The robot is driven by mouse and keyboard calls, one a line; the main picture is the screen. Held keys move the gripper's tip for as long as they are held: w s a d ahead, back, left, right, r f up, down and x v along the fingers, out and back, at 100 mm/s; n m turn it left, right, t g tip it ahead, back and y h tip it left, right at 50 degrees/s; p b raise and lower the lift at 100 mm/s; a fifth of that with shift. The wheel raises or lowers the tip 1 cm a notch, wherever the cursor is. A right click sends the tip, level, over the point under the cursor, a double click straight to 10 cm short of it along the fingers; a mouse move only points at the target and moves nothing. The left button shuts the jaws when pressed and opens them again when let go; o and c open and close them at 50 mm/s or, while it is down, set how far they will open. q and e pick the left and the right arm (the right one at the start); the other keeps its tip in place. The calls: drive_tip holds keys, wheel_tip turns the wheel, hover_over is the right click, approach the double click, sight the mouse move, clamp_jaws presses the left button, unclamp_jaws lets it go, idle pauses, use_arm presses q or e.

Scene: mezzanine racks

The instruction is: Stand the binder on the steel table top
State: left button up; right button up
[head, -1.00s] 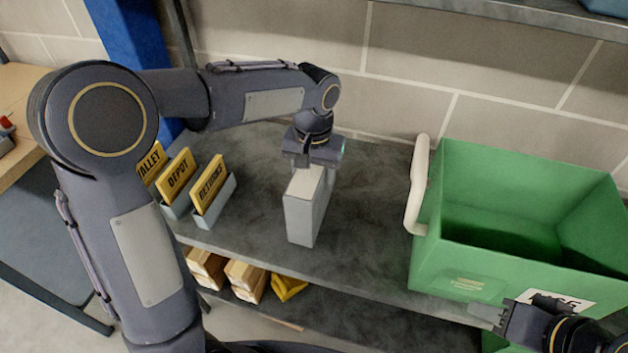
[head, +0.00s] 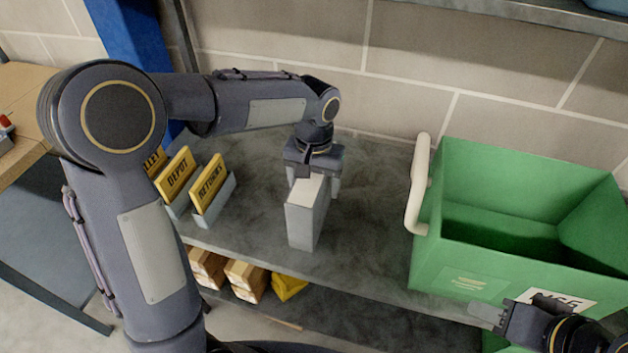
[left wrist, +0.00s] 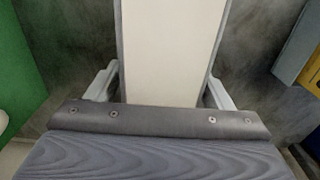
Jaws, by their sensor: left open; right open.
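The binder (head: 302,228) is a pale grey slab with a whitish top edge. It stands upright on the dark steel table top (head: 365,240). My left gripper (head: 318,185) is over the binder's far end, pointing down, with its fingers spread. In the left wrist view the binder (left wrist: 170,50) runs between the two open fingers (left wrist: 163,88), with a gap on each side. My right gripper (head: 487,314) is at the lower right, in front of the green crate, empty and open. The binder's far end is partly hidden by my left gripper.
A green crate (head: 455,262) with a pale handle (head: 417,185) stands to the right. Yellow signs in grey holders (head: 207,190) stand to the left. Cartons (head: 245,280) and a yellow item (head: 289,287) lie on the shelf below. Table around the binder is clear.

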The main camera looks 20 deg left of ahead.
use_arm(q)
drive_tip(key=shift+r, duration=0.25)
wheel_tip(320, 180, up, 11)
drive_tip(key=shift+r+p, duration=0.15)
drive_tip(key=shift+p, duration=0.4)
drive_tip(key=shift+r, duration=0.25)
drive_tip(key=shift+s+a, duration=0.15)
drive_tip(key=s+a+t+h, duration=0.2)
drive_tip(key=s+a, duration=0.5)
drive_tip(key=s, duration=0.3)
drive_tip(key=s+f+n+t+h, duration=0.1)
drive_tip(key=s+f, duration=0.5)
drive_tip(key=s, duration=0.6)
drive_tip(key=n+t, duration=0.1)
drive_tip(key=t, duration=0.1)
drive_tip(key=shift+f+t+h, duration=0.2)
drive_tip(key=shift+t+h, duration=0.1)
drive_tip(key=shift+h, duration=0.1)
drive_tip(key=shift+a, duration=0.1)
